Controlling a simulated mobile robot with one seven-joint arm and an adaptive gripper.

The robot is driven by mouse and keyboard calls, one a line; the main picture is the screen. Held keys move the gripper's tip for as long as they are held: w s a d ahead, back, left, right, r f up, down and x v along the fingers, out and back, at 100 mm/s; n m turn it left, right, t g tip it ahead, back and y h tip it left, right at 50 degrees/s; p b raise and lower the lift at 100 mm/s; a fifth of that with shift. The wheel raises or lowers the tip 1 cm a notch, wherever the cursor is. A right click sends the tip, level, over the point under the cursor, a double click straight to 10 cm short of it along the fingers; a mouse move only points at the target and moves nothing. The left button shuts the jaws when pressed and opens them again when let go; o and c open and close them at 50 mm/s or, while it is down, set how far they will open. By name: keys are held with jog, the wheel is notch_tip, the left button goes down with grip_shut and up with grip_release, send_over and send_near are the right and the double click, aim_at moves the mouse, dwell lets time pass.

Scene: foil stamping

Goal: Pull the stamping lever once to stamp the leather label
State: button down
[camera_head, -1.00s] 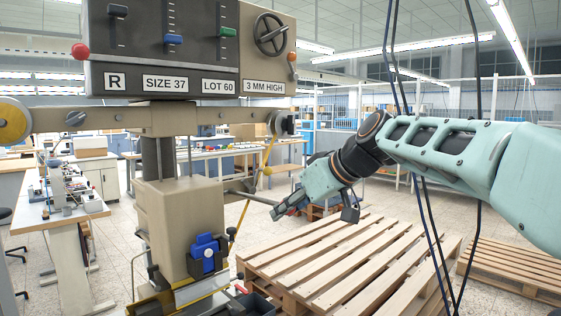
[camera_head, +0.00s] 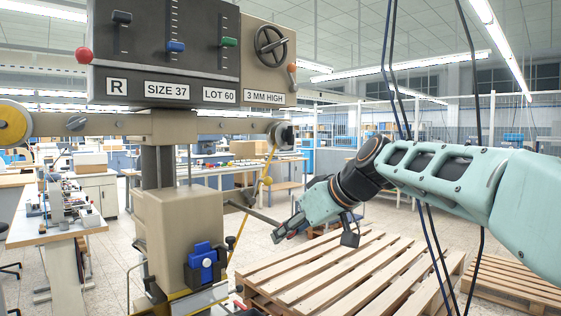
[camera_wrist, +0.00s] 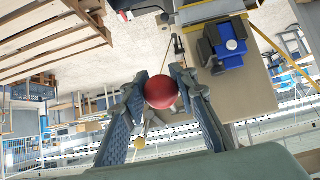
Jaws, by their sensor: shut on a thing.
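The stamping machine has a beige press block (camera_head: 180,225) on a dark column, with a blue clamp (camera_head: 203,262) on its front. The lever (camera_head: 258,214) is a thin dark rod that slopes down to the right from the block's side. My gripper (camera_head: 279,234) is at the rod's outer end. In the wrist view, my gripper (camera_wrist: 161,88) is shut on the lever's red ball knob (camera_wrist: 160,92), one finger on each side. The blue clamp also shows there (camera_wrist: 228,46). I cannot make out the leather label; the work area under the block is mostly cut off.
Wooden pallets (camera_head: 340,270) lie below and right of my gripper. A workbench (camera_head: 60,232) stands at the left.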

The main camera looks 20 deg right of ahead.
jog(key=f+b, duration=0.1)
jog(key=f, duration=0.1)
jog(key=f+b, duration=0.1)
jog(key=b, duration=0.1)
jog(key=shift+w+a+f, duration=0.1)
jog(key=shift+w+f, duration=0.1)
jog(key=shift+f, duration=0.2)
